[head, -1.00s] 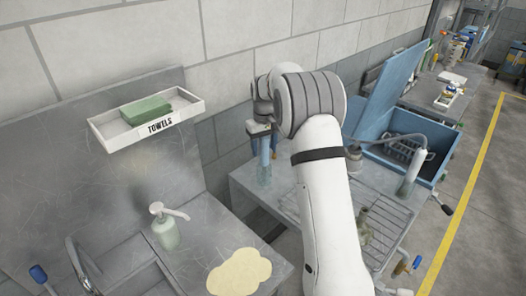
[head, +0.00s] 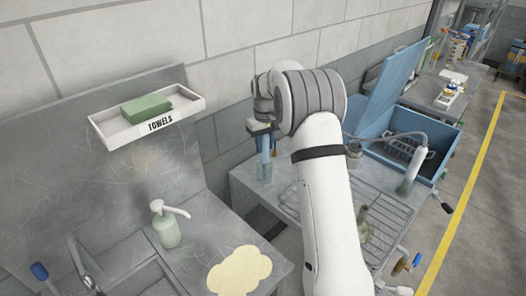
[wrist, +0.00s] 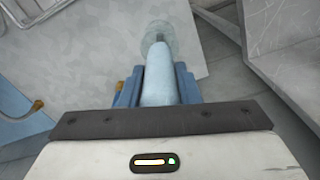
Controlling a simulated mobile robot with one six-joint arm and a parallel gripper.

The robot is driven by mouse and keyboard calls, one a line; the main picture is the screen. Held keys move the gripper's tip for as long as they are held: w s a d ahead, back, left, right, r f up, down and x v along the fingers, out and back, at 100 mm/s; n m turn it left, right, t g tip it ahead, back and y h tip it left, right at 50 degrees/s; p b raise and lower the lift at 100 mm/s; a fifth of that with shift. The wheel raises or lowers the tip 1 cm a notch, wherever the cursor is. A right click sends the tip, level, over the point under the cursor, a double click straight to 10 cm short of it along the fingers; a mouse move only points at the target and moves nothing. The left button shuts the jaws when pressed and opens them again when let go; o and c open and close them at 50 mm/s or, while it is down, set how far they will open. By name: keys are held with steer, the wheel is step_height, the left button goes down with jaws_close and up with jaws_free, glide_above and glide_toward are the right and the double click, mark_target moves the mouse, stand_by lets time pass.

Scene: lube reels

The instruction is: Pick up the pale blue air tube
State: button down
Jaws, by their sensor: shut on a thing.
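The pale blue air tube (wrist: 157,80) is between the blue fingers of my gripper (wrist: 157,88) in the wrist view. The fingers are shut on it, one on each side. A clear round part (wrist: 158,36) shows around its far end. In the head view my gripper (head: 264,140) points down over the back left corner of the grey bench, and the tube (head: 264,170) shows below it. Whether the tube's lower end touches the bench cannot be told. My arm hides part of the bench.
A wire rack (head: 388,212) lies on the bench, right of my arm. An open blue box (head: 405,160) with a raised lid stands beyond. A soap bottle (head: 166,226) and a pale yellow patch (head: 240,271) are at front left. A towel tray (head: 150,122) hangs above.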

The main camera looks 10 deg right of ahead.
step_height(320, 180, up, 9)
steer(key=shift+r+b, duration=0.2)
steer(key=shift+b, duration=0.6)
step_height(320, 180, up, 13)
steer(key=p, duration=0.8)
steer(key=shift+f, duration=0.2)
